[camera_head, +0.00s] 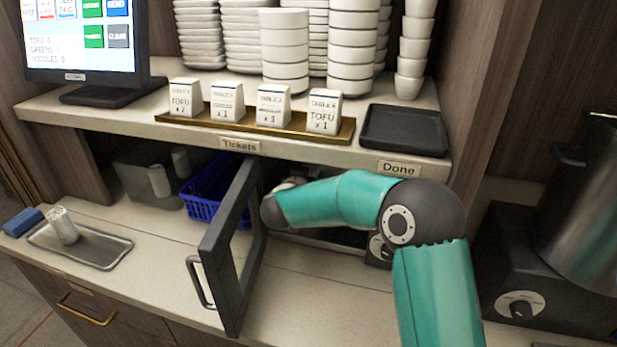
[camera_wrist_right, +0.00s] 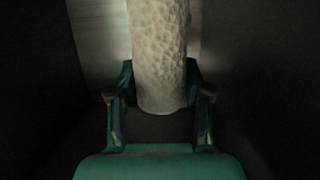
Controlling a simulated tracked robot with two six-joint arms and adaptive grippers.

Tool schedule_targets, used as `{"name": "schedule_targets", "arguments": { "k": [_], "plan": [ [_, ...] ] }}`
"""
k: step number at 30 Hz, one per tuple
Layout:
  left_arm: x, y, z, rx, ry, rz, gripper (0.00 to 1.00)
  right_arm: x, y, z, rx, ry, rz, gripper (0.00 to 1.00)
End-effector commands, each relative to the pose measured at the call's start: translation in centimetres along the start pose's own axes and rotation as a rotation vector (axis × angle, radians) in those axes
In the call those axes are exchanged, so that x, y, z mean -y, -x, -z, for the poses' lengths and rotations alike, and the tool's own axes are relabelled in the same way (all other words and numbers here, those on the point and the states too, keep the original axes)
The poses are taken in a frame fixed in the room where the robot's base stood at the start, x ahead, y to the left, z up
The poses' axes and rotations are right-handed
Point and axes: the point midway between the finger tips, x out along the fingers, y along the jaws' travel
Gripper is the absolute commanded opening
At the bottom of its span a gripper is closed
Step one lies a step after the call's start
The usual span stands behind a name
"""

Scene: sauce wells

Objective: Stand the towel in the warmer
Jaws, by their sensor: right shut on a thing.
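A rolled white towel (camera_wrist_right: 160,50) with a dimpled surface fills the middle of the right wrist view. My right gripper (camera_wrist_right: 160,95) is shut on it, one finger on each side near its lower end in the picture. In the head view my right arm reaches into the warmer, whose dark-framed door (camera_head: 222,270) stands open toward the front. My arm and the door hide most of the warmer's inside, the gripper and the held towel there. Whether the towel touches the warmer's floor cannot be told. My left gripper is not in view.
Another rolled towel (camera_head: 63,226) stands on a metal tray (camera_head: 101,252) at the left, near a blue block (camera_head: 22,222). A black tray (camera_head: 404,131) lies above.

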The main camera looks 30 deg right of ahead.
Motion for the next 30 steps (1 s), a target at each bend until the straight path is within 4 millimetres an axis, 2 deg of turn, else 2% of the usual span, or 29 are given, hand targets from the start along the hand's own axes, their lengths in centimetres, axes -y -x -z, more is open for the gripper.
{"name": "schedule_targets", "arguments": {
  "k": [1,6,9,17,27,28,30],
  "plan": [
    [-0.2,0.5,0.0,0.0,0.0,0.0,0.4,0.3,-0.9,0.4,0.0,-0.002,-0.002,0.09],
    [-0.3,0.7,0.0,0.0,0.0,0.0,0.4,1.0,-2.5,0.8,0.001,-0.001,0.0,0.09],
    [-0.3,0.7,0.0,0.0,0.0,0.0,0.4,1.1,-2.8,0.5,0.001,0.0,0.0,0.09],
    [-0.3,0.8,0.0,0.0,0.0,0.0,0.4,1.1,-3.6,-2.4,0.001,0.001,-0.001,0.09],
    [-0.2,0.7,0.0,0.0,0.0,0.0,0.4,1.0,-3.7,-2.7,0.001,-0.001,-0.001,0.09],
    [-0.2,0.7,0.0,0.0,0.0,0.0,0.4,1.0,-3.7,-2.8,0.001,-0.001,-0.001,0.5],
    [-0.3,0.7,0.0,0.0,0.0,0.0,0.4,1.0,-3.7,-2.7,0.001,-0.001,-0.001,0.62]
  ]
}}
